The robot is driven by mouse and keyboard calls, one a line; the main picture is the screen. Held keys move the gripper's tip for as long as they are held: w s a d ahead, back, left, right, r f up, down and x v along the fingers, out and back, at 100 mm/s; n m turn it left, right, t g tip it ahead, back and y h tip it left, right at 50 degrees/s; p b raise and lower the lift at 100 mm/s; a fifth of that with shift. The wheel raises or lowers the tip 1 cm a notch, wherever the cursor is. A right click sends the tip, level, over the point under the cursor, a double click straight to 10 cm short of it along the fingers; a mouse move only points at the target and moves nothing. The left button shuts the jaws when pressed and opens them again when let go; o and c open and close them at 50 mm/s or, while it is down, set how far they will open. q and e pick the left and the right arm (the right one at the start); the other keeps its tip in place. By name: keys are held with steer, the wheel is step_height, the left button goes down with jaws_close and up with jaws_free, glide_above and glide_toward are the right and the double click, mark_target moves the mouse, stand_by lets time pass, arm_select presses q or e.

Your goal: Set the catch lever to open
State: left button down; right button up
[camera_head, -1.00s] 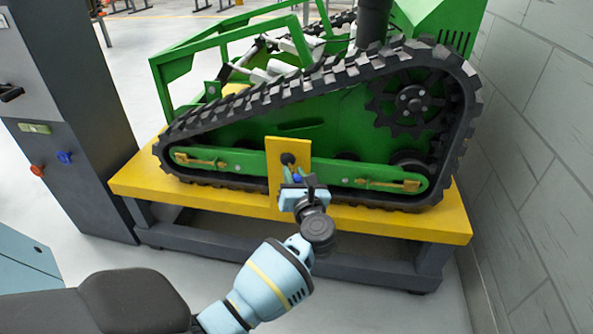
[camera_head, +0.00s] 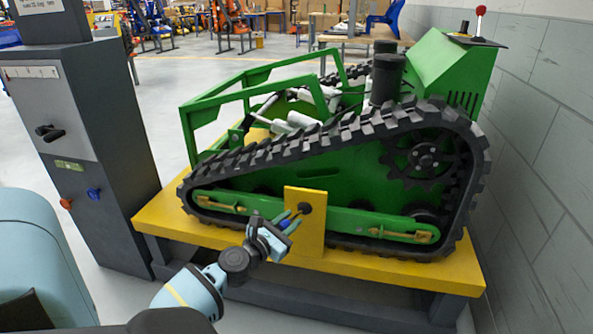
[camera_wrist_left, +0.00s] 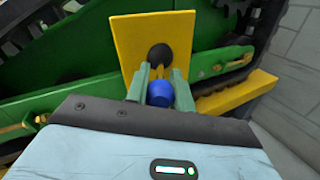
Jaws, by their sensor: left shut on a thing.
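The catch lever has a blue knob (camera_head: 284,224) and a black round pivot (camera_head: 305,208) on an upright yellow plate (camera_head: 308,240) at the side of the green tracked carrier (camera_head: 330,180). My left gripper (camera_head: 289,221) is at the plate's left edge, shut on the lever by its blue knob. In the left wrist view the knob (camera_wrist_left: 160,93) sits between the two green fingers (camera_wrist_left: 159,88), below the pivot (camera_wrist_left: 160,54) on the plate (camera_wrist_left: 125,38). Any open or shut marking cannot be made out. My right gripper is out of view.
The carrier stands on a yellow-topped platform (camera_head: 400,272) with a dark frame. A grey cabinet (camera_head: 105,150) with a black handle and red and blue knobs stands left. A block wall (camera_head: 550,150) closes the right side. Open floor (camera_head: 185,85) lies behind.

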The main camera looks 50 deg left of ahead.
arm_select(q)
steer(key=shift+s+a+f+m+h+b, duration=0.1)
steer(key=shift+a+m+h+b, duration=0.15)
steer(key=shift+h, duration=0.2)
steer(key=shift+w+a+f+m+h+b, duration=0.1)
steer(key=shift+a+m+h+b, duration=0.05)
steer(key=shift+m+h+b, duration=0.3)
steer(key=shift+s+a+m+h+b, duration=0.1)
steer(key=shift+a+m+h+b, duration=0.1)
steer(key=shift+h, duration=0.3)
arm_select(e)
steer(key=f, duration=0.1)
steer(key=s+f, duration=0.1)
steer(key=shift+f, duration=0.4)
arm_select(q)
steer(key=shift+r+h, duration=0.1)
steer(key=shift+h, duration=0.2)
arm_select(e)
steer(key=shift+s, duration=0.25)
arm_select(q)
steer(key=c, duration=1.2)
jaws_free()
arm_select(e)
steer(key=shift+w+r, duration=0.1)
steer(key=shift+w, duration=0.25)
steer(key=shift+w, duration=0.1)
